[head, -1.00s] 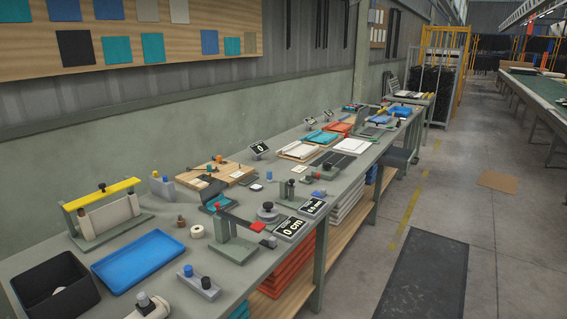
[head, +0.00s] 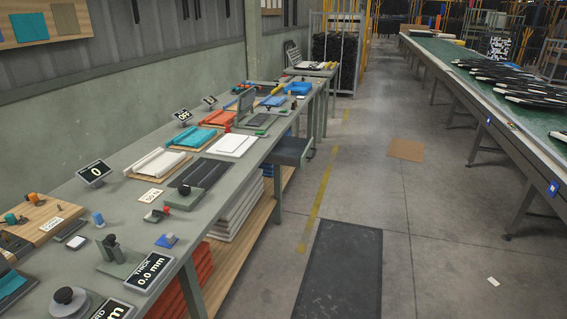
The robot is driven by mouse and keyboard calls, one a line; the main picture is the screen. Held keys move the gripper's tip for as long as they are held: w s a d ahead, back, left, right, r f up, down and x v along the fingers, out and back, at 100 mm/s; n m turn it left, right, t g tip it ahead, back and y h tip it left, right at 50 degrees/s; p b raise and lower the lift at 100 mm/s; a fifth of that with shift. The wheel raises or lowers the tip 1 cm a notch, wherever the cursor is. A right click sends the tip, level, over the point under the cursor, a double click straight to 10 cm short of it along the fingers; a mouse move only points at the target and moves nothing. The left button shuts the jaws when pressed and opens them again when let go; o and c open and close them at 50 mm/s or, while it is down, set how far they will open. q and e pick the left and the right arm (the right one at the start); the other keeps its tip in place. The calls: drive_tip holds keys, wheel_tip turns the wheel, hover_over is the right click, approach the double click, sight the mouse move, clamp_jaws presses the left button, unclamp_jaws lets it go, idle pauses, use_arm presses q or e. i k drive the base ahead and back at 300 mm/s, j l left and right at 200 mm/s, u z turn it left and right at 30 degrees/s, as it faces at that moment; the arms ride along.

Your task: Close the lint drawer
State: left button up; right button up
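A grey drawer (head: 294,149) sticks out from under the far part of the long workbench, over the aisle. It looks pulled open, and its front faces the aisle. I cannot read any label on it, so I cannot tell for sure that it is the lint drawer. Neither of my grippers is in view.
The long grey workbench (head: 137,186) runs along the left wall, crowded with gauges, trays and small tools. A dark floor mat (head: 340,270) lies in the aisle, with a cardboard sheet (head: 406,149) beyond. A green-topped conveyor table (head: 470,85) stands at right.

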sight(289, 151)
drive_tip(key=i+l, duration=0.25)
drive_tip(key=i, duration=0.2)
drive_tip(key=i+l+z, duration=0.15)
drive_tip(key=i, duration=0.3)
drive_tip(key=i+l, duration=0.1)
drive_tip(key=i, duration=0.5)
drive_tip(key=i+l, duration=0.15)
drive_tip(key=i, duration=0.45)
drive_tip(key=i+l, duration=0.1)
drive_tip(key=i, duration=0.5)
drive_tip(key=i+l+u, duration=0.1)
drive_tip(key=i, duration=0.5)
drive_tip(key=i+l, duration=0.2)
drive_tip(key=i, duration=0.4)
